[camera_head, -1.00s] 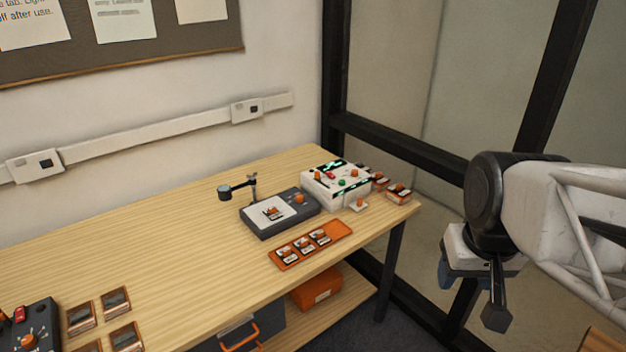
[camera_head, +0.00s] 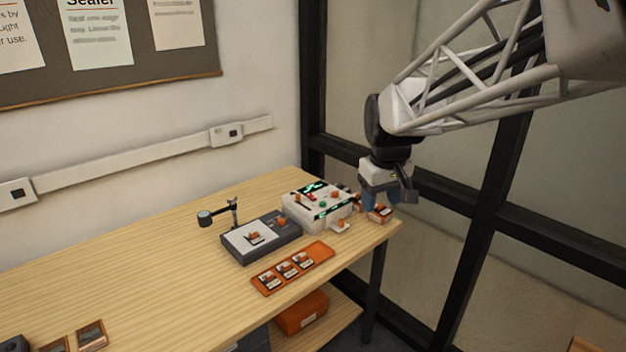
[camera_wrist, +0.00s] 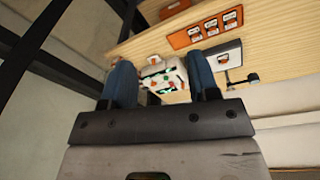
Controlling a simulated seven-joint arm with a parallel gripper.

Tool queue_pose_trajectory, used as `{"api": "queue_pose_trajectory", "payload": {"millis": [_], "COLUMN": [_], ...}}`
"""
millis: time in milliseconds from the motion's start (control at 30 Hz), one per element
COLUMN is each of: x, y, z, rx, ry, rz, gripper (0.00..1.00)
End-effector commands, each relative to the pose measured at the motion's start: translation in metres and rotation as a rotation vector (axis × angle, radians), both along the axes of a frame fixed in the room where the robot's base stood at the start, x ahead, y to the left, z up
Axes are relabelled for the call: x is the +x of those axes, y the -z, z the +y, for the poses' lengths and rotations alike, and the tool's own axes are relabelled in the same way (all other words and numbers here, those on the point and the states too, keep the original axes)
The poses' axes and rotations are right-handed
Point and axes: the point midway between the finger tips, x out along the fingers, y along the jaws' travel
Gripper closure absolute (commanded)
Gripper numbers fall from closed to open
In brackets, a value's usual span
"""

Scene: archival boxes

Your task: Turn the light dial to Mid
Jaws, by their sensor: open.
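A dark grey light box (camera_head: 262,247) with a white lit-looking panel stands near the right end of the table, also seen in the wrist view (camera_wrist: 232,47). An orange knob (camera_head: 282,221) sits at its back right corner, apparently the light dial; its setting is too small to read. A small orange-and-white item lies on the panel. My gripper (camera_head: 386,197) is open and empty, pointing down above the table's right end, right of the light box and apart from the knob. In the wrist view my blue fingers (camera_wrist: 159,66) are spread, with a white machine showing between them.
The white machine (camera_head: 303,202) with several coloured knobs and green displays stands between my gripper and the light box. A magnifier arm (camera_head: 235,212) rises behind the box. An orange tray (camera_head: 318,254) with several small items lies in front.

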Motion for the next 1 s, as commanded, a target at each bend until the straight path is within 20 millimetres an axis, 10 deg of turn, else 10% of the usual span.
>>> {"api": "queue_pose_trajectory", "payload": {"millis": [1000], "x": [0.221], "y": [0.087], "z": [0.137], "rx": [-0.041], "ry": [-0.401], "rz": [0.074], "gripper": [0.45]}}
